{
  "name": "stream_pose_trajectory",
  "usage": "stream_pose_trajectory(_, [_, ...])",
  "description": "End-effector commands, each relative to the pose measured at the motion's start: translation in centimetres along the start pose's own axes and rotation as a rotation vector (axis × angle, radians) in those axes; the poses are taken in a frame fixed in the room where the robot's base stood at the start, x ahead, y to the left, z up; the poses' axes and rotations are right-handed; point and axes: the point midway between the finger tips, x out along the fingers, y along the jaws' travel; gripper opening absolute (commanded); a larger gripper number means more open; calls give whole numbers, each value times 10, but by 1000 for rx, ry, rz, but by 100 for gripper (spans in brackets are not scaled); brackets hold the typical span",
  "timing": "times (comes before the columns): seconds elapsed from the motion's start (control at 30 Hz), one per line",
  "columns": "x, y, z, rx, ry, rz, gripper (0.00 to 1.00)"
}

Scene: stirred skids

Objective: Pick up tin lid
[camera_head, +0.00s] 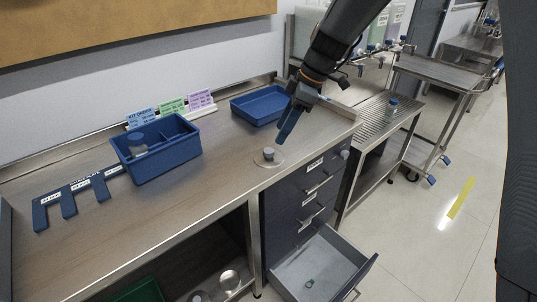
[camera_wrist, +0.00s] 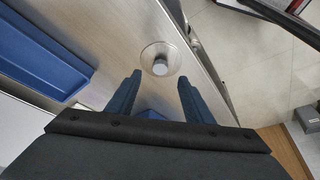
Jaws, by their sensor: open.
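The likely tin lid is a pale, clear-looking round disc (camera_head: 275,162) with a small grey cylindrical piece (camera_head: 268,153) on it. It lies on the steel worktop near the front edge, above the drawers. In the wrist view the disc (camera_wrist: 147,55) and the grey piece (camera_wrist: 160,66) show ahead of the fingertips, roughly centred between them. My gripper (camera_head: 282,138) is above and just beyond the disc, pointing down, apart from it. In the wrist view my gripper (camera_wrist: 158,80) has its two blue fingers spread with nothing between them.
A blue divided bin (camera_head: 158,170) stands left on the worktop (camera_head: 215,178). A shallow blue tray (camera_head: 240,112) is behind my gripper. A drawer (camera_head: 320,262) hangs open below with a small item inside. A steel side table (camera_head: 385,112) stands right. Bare worktop lies left of the disc.

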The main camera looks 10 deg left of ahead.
Motion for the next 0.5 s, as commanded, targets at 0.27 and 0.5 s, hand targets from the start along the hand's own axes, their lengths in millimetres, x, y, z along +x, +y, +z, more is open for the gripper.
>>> stream_pose_trajectory(0.27, [26, -1, -2, -3, 0, -2, 47])
stream_pose_trajectory(0.5, [56, -2, -7, -2, -1, -3, 47])
